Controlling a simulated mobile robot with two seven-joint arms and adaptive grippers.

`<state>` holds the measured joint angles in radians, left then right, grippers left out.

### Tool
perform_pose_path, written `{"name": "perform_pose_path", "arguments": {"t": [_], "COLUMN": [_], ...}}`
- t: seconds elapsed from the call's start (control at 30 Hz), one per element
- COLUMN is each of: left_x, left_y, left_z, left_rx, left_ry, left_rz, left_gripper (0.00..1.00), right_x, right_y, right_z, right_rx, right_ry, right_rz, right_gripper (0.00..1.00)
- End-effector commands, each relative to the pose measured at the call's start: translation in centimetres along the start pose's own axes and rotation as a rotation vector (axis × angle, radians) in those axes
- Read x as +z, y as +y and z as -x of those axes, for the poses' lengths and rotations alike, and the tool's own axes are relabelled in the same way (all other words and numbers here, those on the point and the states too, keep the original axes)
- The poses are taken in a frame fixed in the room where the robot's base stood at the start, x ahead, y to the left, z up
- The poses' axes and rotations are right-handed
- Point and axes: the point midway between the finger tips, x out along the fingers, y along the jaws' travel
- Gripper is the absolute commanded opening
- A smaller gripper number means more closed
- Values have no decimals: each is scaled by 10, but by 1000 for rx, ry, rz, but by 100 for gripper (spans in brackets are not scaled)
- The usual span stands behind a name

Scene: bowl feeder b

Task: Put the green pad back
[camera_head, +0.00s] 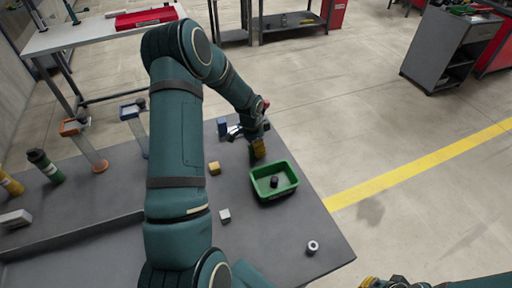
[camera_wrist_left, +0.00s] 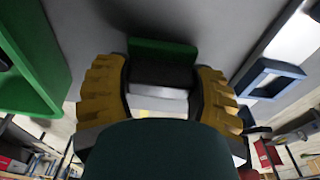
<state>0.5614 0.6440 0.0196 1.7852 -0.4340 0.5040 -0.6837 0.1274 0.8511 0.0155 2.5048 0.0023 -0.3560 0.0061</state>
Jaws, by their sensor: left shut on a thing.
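My left gripper (camera_head: 258,150) is over the far side of the dark table, just beyond the green tray (camera_head: 259,192). In the left wrist view its yellow ribbed fingers (camera_wrist_left: 160,80) are shut on the green pad (camera_wrist_left: 163,48), seen as a flat green edge with a dark part between the fingers. The tray also shows at the left of that view (camera_wrist_left: 28,60), apart from the fingers. The pad is hidden by the gripper in the head view. Only a small part of my right arm shows at the bottom right; its fingers cannot be made out.
A dark cylinder (camera_head: 274,182) lies in the tray. A yellow block (camera_head: 214,168), a grey block (camera_head: 224,215) and a metal ring (camera_head: 312,247) are on the table. A blue part (camera_head: 222,126) stands beyond the gripper. Dispenser-like stands (camera_head: 88,145) are at the left.

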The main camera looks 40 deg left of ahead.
Motion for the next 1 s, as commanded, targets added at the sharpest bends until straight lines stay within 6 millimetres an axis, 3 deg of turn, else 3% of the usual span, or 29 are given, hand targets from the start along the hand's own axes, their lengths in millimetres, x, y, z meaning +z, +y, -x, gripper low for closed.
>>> {"name": "perform_pose_path", "arguments": {"t": [0.43, 0.47, 0.5, 0.53, 0.87, 1.0], "left_x": [1, 1, 1, 1, 1, 0], "left_y": [0, 0, 0, 0, 0, -1], "left_z": [-11, -10, -10, -9, -8, 4], "left_rx": [-1, -1, -1, -1, -1, -4], "left_ry": [1, 1, 1, 1, 1, 3], "left_rz": [0, 0, 0, 0, 0, 0], "left_gripper": [20, 72, 86, 93, 93, 93], "right_x": [2, 2, 2, 2, 1, 0], "right_y": [2, 1, 1, 1, 1, 0], "right_z": [-4, -3, -3, -3, -2, 1], "right_rx": [0, 0, 0, 0, 0, 0], "right_ry": [-4, -4, -4, -4, -3, 0], "right_rz": [1, 1, 1, 1, 1, 0], "right_gripper": [0, 0, 0, 0, 0, 0]}}
